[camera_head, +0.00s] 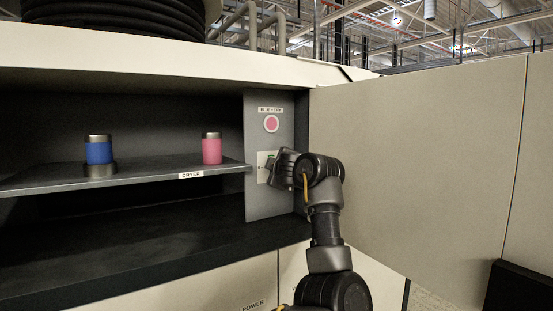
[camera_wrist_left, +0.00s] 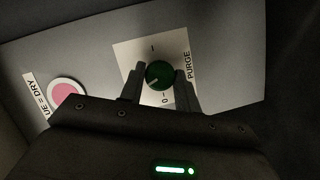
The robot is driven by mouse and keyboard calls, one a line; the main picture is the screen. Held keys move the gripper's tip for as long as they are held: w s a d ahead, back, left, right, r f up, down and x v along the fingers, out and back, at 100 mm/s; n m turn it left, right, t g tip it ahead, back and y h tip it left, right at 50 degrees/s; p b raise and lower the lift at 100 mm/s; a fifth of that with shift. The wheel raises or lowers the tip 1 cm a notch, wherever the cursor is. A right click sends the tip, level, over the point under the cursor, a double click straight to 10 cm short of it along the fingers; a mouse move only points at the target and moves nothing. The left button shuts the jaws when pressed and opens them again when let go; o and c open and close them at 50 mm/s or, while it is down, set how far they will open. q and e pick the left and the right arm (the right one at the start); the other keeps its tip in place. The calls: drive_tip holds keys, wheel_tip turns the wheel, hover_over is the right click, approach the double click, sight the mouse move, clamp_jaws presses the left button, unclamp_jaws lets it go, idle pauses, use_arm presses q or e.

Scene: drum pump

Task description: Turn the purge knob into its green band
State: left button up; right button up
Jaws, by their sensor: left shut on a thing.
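The purge knob (camera_wrist_left: 158,74) is a round dark green knob on a white plate (camera_wrist_left: 127,54) marked PURGE, with I and 0 marks. A short pale pointer line shows on the knob's face, slanting towards the plate's lower left in the left wrist view. I cannot make out a separate green band. My left gripper (camera_wrist_left: 159,80) is shut on the knob, one finger on each side. In the head view my left gripper (camera_head: 273,168) is against the grey panel (camera_head: 267,204) and hides most of the plate and knob. My right gripper is not in view.
A pink round indicator (camera_head: 271,123) sits above the plate, under a BLUE = DRY label. Left of the panel, a DRYER shelf (camera_head: 140,179) carries a blue canister (camera_head: 99,152) and a pink canister (camera_head: 212,150). An open beige door (camera_head: 420,150) stands close on the right.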

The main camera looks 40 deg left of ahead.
use_arm(q)
drive_tip(key=shift+w+r+m+g+p, duration=0.1)
drive_tip(key=shift+m+g+p, duration=0.8)
drive_tip(key=shift+m+p, duration=0.75)
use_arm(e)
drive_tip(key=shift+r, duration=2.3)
use_arm(q)
drive_tip(key=shift+n, duration=0.25)
drive_tip(key=o, duration=1)
drive_tip(key=shift+c, duration=0.2)
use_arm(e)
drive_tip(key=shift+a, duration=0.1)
use_arm(q)
drive_tip(key=b+v, duration=0.4)
drive_tip(key=v, duration=0.7)
drive_tip(key=shift+b, duration=0.3)
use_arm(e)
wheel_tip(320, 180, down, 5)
